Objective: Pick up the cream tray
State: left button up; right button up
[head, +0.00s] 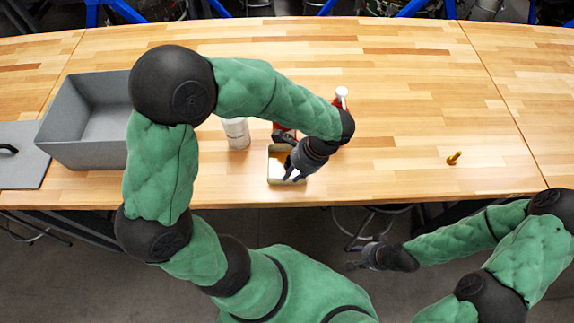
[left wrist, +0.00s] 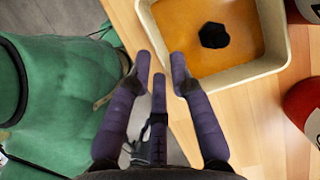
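The cream tray (head: 275,179) sits on the wooden table near its front edge, partly hidden by my left arm. In the left wrist view the tray (left wrist: 252,72) has a cream rim, an orange-brown inside and a black many-sided piece (left wrist: 213,35) lying in it. My left gripper (head: 292,176) is over the tray in the head view.
A grey bin (head: 85,152) and a grey lid (head: 22,172) are at the left. A white canister (head: 236,133) and a red bottle (head: 341,103) stand behind the tray. A small brass piece (head: 453,158) is at the right.

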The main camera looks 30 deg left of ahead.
aim_at(283, 186)
pick_arm(q)
jog(key=shift+b+x, duration=0.75)
jog(key=shift+x, duration=1.6)
jog(key=shift+d+f, duration=0.15)
grip_shut()
